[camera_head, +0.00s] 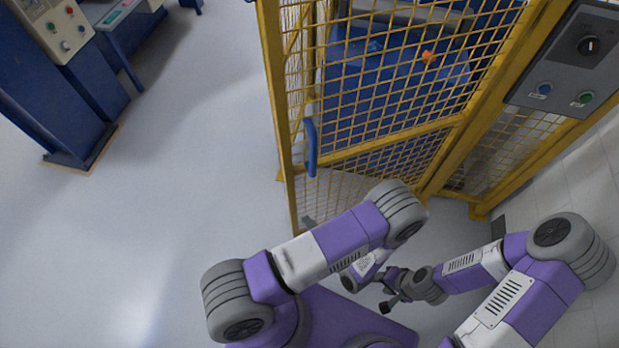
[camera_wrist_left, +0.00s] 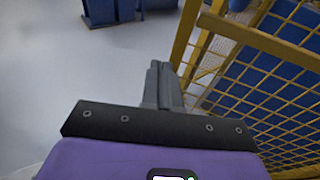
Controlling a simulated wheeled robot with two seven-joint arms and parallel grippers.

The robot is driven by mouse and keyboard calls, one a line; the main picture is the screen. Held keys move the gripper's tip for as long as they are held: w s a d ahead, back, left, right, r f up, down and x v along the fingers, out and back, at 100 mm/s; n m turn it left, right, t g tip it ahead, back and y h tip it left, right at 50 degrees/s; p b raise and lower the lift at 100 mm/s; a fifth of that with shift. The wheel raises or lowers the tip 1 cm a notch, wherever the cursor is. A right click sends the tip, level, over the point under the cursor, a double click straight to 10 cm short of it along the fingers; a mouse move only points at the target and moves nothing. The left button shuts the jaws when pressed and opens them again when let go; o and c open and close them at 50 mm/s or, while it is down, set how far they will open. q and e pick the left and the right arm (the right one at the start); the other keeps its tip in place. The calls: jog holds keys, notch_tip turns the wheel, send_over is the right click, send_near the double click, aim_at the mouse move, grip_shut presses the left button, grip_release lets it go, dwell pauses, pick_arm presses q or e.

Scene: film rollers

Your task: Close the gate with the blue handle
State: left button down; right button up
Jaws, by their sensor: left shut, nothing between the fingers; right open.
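The gate (camera_head: 381,143) is a yellow-framed mesh panel with its blue handle (camera_head: 311,147) upright on its left edge. The panel stands at an angle to the right-hand fence; I cannot tell how far it is open. The gate's yellow frame also shows in the left wrist view (camera_wrist_left: 186,32). My left gripper (camera_head: 308,221) shows only as a small grey tip low by the gate's left post, below the handle; my forearm hides the rest. In the left wrist view its fingers (camera_wrist_left: 163,86) are shut and empty, beside the yellow frame. My right gripper (camera_head: 380,292) is open and empty, low in front of the gate.
A grey control box (camera_head: 577,60) with a knob and buttons is on the right fence. Blue machinery (camera_head: 385,85) stands behind the mesh. A blue cabinet (camera_head: 60,100) stands at the far left. The pale floor (camera_head: 170,200) left of the gate is clear.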

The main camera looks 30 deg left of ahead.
pick_arm(q)
jog(key=w+d+r+m+t+h, duration=0.1)
jog(key=w+d+r+m+t, duration=0.15)
jog(key=w+t, duration=0.2)
jog(key=b, duration=0.1)
send_over(309, 178)
jog(key=s+d, duration=0.2)
jog(key=s, duration=0.1)
jog(key=shift+a+f+m+t, duration=0.25)
jog(key=shift+f+m+t, duration=0.1)
jog(key=shift+f+m, duration=0.1)
pick_arm(e)
jog(key=shift+f, duration=0.7)
